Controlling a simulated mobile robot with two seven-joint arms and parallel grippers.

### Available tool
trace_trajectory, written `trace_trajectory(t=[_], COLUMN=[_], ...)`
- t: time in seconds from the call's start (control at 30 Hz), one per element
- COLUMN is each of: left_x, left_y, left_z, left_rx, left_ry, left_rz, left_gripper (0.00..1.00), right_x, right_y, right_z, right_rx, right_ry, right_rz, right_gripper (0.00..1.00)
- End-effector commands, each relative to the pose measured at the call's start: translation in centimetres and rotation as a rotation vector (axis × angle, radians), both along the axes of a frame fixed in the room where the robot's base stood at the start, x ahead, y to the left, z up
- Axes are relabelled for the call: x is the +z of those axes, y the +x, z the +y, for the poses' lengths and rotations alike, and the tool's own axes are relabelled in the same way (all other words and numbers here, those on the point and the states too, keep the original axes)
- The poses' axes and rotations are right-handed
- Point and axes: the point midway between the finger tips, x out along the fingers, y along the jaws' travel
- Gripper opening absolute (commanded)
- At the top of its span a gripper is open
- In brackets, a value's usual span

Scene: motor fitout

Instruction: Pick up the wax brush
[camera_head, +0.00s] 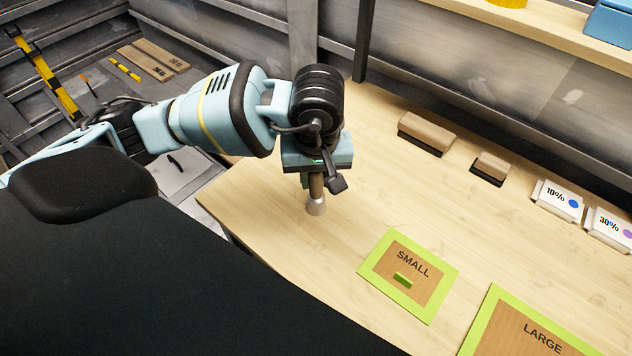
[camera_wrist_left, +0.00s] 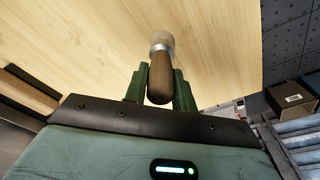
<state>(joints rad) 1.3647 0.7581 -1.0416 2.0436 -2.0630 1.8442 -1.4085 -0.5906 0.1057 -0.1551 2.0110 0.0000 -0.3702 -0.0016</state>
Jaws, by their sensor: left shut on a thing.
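The wax brush (camera_wrist_left: 161,75) has a brown wooden handle, a metal collar and a pale tip. My left gripper (camera_wrist_left: 160,88) is shut on its handle, with a green finger on each side. In the head view the brush (camera_head: 316,202) hangs below my left gripper (camera_head: 314,182), roughly upright with its tip down, over the left part of the wooden table (camera_head: 270,205). I cannot tell whether the tip touches the table. My right gripper is not in view.
A green-bordered SMALL mat (camera_head: 385,283) with a small green piece lies right of the brush, and a LARGE mat (camera_head: 500,335) lies nearer. The table between is clear.

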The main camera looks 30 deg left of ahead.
Motion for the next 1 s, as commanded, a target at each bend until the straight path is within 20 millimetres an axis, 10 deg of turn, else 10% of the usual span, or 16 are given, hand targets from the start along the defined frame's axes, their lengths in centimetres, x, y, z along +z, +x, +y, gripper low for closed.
trace_trajectory(t=[0.37, 1.0], left_x=[3.8, 4.8], left_y=[0.0, -12.3], left_z=[-0.1, -5.1], left_rx=[-0.002, -0.004], left_ry=[-0.001, 0.000], left_rz=[-0.005, -0.004], left_gripper=[0.03, 0.03], right_x=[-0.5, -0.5], right_y=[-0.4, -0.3], right_z=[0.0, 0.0], right_rx=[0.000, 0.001], right_ry=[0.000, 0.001], right_rz=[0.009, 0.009], right_gripper=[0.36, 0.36])
